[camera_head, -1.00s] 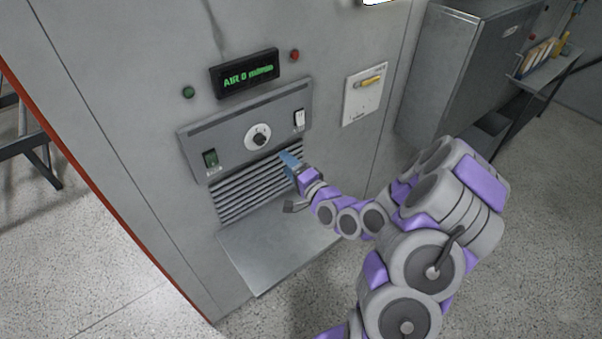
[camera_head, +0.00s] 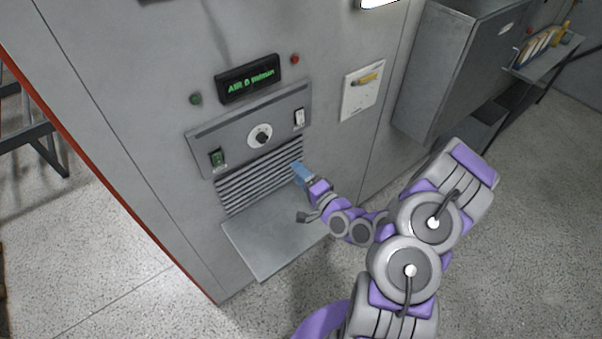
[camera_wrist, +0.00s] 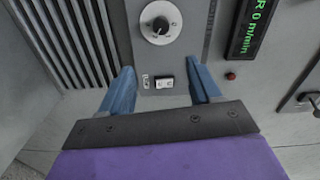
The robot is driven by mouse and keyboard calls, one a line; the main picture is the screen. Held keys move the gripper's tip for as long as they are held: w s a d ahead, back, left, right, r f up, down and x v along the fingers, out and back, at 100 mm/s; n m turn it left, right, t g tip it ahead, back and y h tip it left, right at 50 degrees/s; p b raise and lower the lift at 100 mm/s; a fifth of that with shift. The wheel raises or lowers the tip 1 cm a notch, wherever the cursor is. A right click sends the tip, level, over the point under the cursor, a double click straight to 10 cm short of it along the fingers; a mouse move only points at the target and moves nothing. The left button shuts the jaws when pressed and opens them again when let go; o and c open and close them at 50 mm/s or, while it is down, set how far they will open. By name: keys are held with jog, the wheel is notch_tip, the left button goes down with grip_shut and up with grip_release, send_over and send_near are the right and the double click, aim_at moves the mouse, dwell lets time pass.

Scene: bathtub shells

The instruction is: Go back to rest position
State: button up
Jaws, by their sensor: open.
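My gripper (camera_head: 300,172) is in front of the slatted vent on a grey cabinet, near the right end of the slats. In the wrist view its two blue fingers (camera_wrist: 162,88) are spread apart with nothing between them. Beyond them the control panel shows a round knob (camera_wrist: 160,22) and a white rocker switch (camera_wrist: 165,82). In the head view the same knob (camera_head: 260,136) sits mid-panel, with the white switch (camera_head: 299,117) at right and a green switch (camera_head: 217,158) at left.
A metal shelf (camera_head: 262,245) juts out below the vent (camera_head: 255,180). A display with green text (camera_head: 248,78) is above the panel. A grey box (camera_head: 455,70) stands further right. Speckled floor (camera_head: 90,240) is open at left.

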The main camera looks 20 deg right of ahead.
dwell(0.6)
jog(key=s+f+n+g+h+b, duration=0.3)
jog(key=s+f+n+g+b, duration=0.2)
jog(key=f+n+g+b, duration=0.45)
jog(key=s+a+r+n+g+h+b, duration=0.1)
jog(key=s+a+r+g+b, duration=0.1)
jog(key=s, duration=0.8)
jog(key=s+a+r+n+g+b, duration=0.1)
jog(key=s+a+r+g+b, duration=0.1)
jog(key=s, duration=0.9)
jog(key=s+a+r+n+g+h+b, duration=0.1)
jog(key=s+r+g, duration=0.4)
jog(key=s, duration=0.5)
jog(key=a+r+b, duration=0.1)
jog(key=b, duration=0.1)
jog(key=shift+s+r+h+b, duration=0.25)
jog(key=shift+r+h+b, duration=0.05)
jog(key=shift+r+b, duration=0.1)
jog(key=shift+g, duration=0.25)
